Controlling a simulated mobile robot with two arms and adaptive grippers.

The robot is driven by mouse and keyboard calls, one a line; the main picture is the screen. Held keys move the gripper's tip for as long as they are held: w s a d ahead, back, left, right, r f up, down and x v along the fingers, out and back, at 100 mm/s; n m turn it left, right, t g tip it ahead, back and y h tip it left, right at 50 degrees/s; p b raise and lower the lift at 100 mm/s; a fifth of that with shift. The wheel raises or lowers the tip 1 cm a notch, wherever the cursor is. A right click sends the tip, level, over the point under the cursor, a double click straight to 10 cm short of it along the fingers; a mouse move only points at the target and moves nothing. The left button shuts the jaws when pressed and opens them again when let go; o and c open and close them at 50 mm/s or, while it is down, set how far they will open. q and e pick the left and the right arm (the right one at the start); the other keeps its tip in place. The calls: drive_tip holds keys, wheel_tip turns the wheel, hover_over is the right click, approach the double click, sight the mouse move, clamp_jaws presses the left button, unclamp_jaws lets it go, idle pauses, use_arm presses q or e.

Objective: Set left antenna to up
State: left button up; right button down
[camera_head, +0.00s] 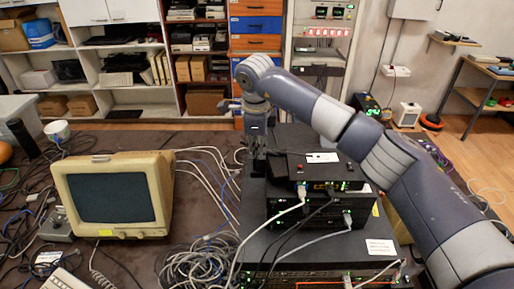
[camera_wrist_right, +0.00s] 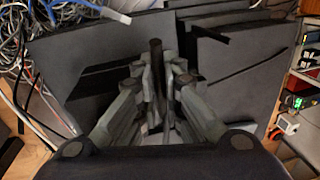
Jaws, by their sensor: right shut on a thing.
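The black router (camera_head: 320,172) lies on top of a stack of dark network boxes, with cables plugged into its front. My right gripper (camera_head: 257,158) points down at the router's left rear side. In the right wrist view my right gripper (camera_wrist_right: 160,105) is closed around a thin dark upright rod, the left antenna (camera_wrist_right: 156,50). The antenna's lower part is hidden between the fingers. In the head view the antenna cannot be told apart from the dark fingers. My left gripper is not in view.
An old beige monitor (camera_head: 115,195) stands on the table to the left. Loose grey cables (camera_head: 195,262) lie between it and the stack. More dark boxes (camera_head: 318,250) lie under the router. Shelves (camera_head: 130,70) stand behind the table.

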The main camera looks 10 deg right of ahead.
drive_tip(key=shift+d+r+y+b, duration=0.2)
drive_tip(key=shift+y+b, duration=0.3)
drive_tip(key=shift+b, duration=0.35)
drive_tip(key=d+r+y+b, duration=0.1)
drive_tip(key=y+b, duration=0.2)
drive_tip(key=d+r+t+y+b, duration=0.1)
drive_tip(key=d+y+b, duration=0.1)
drive_tip(key=b, duration=0.2)
drive_tip(key=s+d+r+m+t+y+b, duration=0.1)
drive_tip(key=y+b, duration=0.2)
drive_tip(key=b, duration=0.1)
drive_tip(key=shift+d+r+y, duration=0.2)
drive_tip(key=shift+y, duration=0.1)
drive_tip(key=shift+d+r+t+y+b, duration=0.4)
drive_tip(key=shift+y+b, duration=0.4)
drive_tip(key=shift+b, duration=0.4)
drive_tip(key=shift+d, duration=0.15)
drive_tip(key=c, duration=1.7)
unclamp_jaws()
drive_tip(key=shift+s, duration=0.1)
